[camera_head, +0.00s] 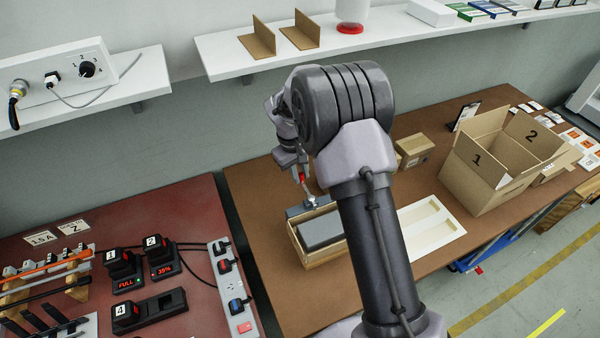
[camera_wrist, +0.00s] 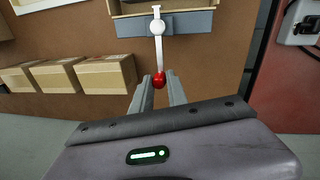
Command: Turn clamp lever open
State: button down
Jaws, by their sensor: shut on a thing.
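The clamp lever (camera_wrist: 158,43) is a pale metal arm with a round pivot at its far end and a red ball knob (camera_wrist: 158,80) at its near end. It points straight toward my gripper (camera_wrist: 159,88) in the wrist view. My gripper is shut on the red knob, with one finger on each side. In the head view the red knob (camera_head: 302,178) shows just below my gripper. The pivot sits on a grey clamp block (camera_wrist: 192,23) beside a wooden box (camera_head: 322,258) holding a grey block. My arm hides part of this area.
On the brown table (camera_head: 265,200) are a white tray (camera_head: 432,226), an open carton (camera_head: 490,165) and a small closed box (camera_head: 414,150). A red bench (camera_head: 185,215) with chargers and a power strip stands left. A shelf (camera_head: 380,30) runs above.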

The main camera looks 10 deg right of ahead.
jog(key=shift+d, duration=0.1)
jog(key=shift+s+d+m+g+y, duration=0.25)
jog(key=shift+s+d+m, duration=0.9)
jog(key=shift+m, duration=1.85)
jog(key=shift+s+d+m+g+y, duration=0.1)
jog(key=shift+s+d+m+g, duration=0.45)
jog(key=shift+d+m, duration=1.75)
jog(key=shift+s+d+m+g+y, duration=0.25)
jog(key=shift+s+d+m, duration=0.55)
jog(key=shift+m, duration=2.9)
jog(key=shift+s+a, duration=0.1)
jog(key=c, duration=1.3)
grip_release()
jog(key=shift+r, duration=0.1)
